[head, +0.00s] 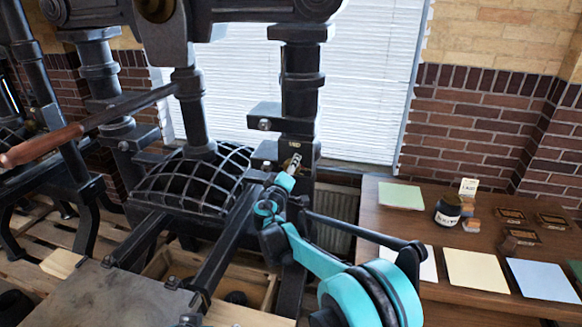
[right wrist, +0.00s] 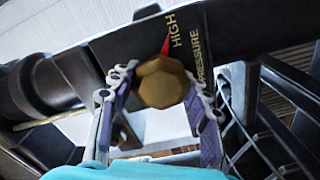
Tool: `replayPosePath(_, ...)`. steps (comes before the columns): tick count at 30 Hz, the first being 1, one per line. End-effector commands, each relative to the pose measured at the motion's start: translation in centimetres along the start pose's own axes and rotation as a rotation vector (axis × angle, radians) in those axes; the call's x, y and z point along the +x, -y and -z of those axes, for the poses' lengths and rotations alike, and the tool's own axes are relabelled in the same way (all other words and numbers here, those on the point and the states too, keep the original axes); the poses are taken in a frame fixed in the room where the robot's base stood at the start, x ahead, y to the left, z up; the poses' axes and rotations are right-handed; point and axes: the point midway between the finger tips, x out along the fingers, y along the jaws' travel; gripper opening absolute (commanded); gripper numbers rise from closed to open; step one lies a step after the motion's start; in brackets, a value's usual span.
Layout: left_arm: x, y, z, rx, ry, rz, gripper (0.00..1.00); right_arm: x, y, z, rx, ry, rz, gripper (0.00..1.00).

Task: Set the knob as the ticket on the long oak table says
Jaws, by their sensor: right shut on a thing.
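The brass, many-sided knob (right wrist: 162,82) sits on the dark press in the right wrist view. A black plate beside it reads HIGH PRESSURE (right wrist: 190,45), and a red pointer (right wrist: 166,44) shows by the word HIGH. My right gripper (right wrist: 160,88) has its two fingers on either side of the knob and is shut on it. In the head view my right gripper (head: 291,172) reaches the press's right upright, and the knob is mostly hidden. A small upright ticket (head: 468,187) stands on the oak table (head: 375,225); its print is too small to read. My left gripper is out of view.
The press has a long wooden-handled lever (head: 45,145) at left and a ribbed black part (head: 190,180) in its middle. The table holds a dark jar (head: 448,210), coloured paper sheets (head: 474,271) and several small dark blocks (head: 510,214).

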Motion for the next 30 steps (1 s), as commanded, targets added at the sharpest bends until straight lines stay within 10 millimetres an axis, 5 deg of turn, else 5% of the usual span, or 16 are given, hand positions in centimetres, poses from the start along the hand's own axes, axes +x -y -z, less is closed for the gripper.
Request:
replayPosePath(14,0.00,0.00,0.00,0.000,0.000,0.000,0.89,-0.01,0.04,-0.05,0.018,0.001,0.001,0.17)
replayPosePath(15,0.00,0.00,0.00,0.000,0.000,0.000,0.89,-0.01,0.04,-0.05,0.018,0.001,0.001,0.49)
replayPosePath(18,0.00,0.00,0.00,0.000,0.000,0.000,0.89,-0.01,0.04,-0.04,0.017,0.001,0.000,0.68)
replayPosePath(30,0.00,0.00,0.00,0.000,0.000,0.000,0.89,-0.91,0.04,0.08,0.016,-0.001,0.001,0.68)
